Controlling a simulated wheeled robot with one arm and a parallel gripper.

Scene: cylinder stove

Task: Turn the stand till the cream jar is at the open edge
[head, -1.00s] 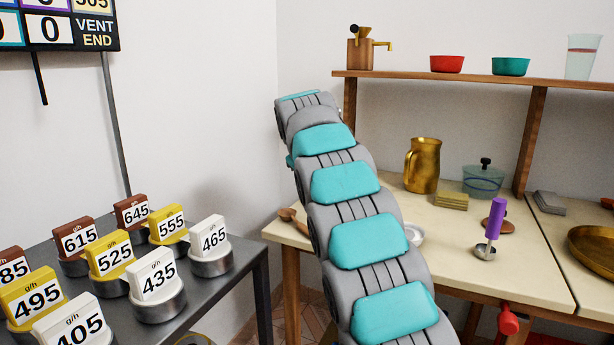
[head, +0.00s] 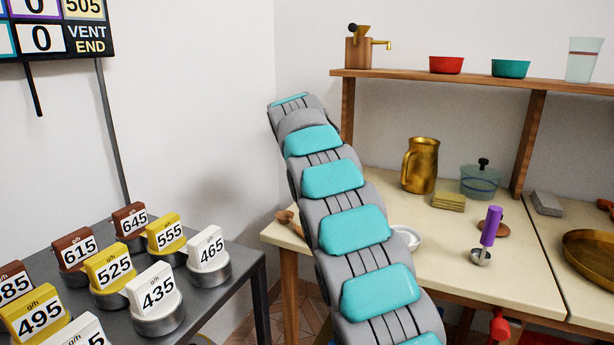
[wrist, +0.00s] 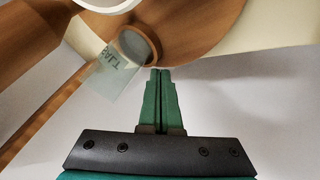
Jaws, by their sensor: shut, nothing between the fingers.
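In the wrist view my gripper (wrist: 159,72) is shut and empty, its two green fingers together. Its tips are at the near edge of a round wooden surface (wrist: 200,22), which looks like the stand; I cannot tell whether they touch it. A clear jar (wrist: 112,75) marked SALT, with a round wooden end (wrist: 138,46), is just left of the fingertips. Part of a white rim (wrist: 92,3) shows at the top edge. I cannot make out a cream jar in either view. In the head view my arm hides part of the table, and my gripper is out of sight.
A pale table (head: 470,262) carries a brass jug (head: 420,165), a lidded clear pot (head: 480,182) and a purple-handled tool (head: 489,230). A wooden shelf (head: 450,80) is above it. A dark rack (head: 235,272) with numbered blocks stands at left.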

